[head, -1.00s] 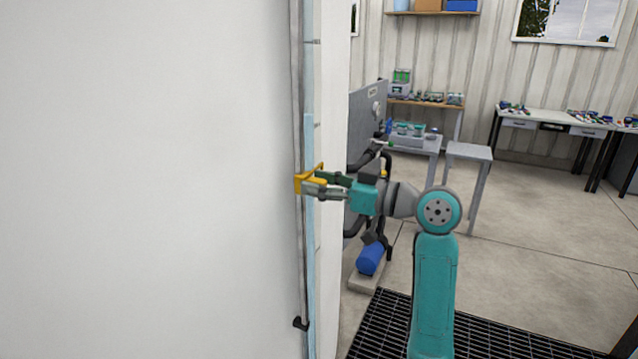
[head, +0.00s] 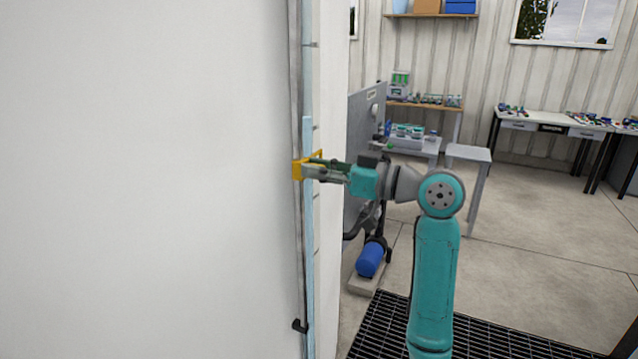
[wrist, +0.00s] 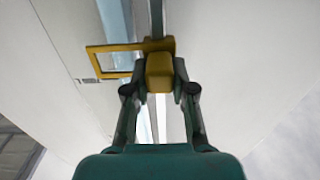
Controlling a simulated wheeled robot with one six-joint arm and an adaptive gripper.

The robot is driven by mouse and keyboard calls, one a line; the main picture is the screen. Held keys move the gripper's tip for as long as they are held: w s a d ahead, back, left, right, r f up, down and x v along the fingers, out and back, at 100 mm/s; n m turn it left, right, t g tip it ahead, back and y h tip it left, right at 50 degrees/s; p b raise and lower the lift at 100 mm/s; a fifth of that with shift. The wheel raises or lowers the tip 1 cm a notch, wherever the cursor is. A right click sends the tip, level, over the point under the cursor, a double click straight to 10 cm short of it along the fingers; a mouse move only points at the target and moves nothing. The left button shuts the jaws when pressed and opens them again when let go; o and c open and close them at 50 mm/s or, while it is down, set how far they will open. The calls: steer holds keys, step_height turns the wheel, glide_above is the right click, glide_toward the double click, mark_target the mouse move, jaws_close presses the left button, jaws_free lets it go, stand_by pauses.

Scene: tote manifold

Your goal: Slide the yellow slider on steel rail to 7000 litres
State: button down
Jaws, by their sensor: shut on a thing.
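The yellow slider (head: 297,171) sits on the vertical steel rail (head: 302,250) at the edge of the white tank wall. My gripper (head: 309,170) reaches in from the right and is shut on the slider. In the wrist view the slider's block (wrist: 160,72) is between my two fingertips (wrist: 160,90). Its open rectangular frame (wrist: 112,46) extends left over the pale blue sight tube and the scale beside it. The sight tube (head: 309,240) runs beside the rail. Small tick marks show on the scale strip, but I cannot read any numbers.
A black stop or bracket (head: 300,326) is at the rail's lower end. A grey panel (head: 366,125) and a blue motor-like cylinder (head: 370,258) stand behind my arm. A dark floor grating (head: 385,325) lies below. The rail looks clear above and below the slider.

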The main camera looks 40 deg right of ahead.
mark_target(301, 142)
step_height(301, 142, up, 5)
steer(key=shift+w+f, duration=0.1)
stand_by(0.3)
steer(key=c, duration=1)
jaws_free()
steer(key=shift+w+a, duration=0.1)
steer(key=shift+o, duration=0.2)
steer(key=v, duration=1.2)
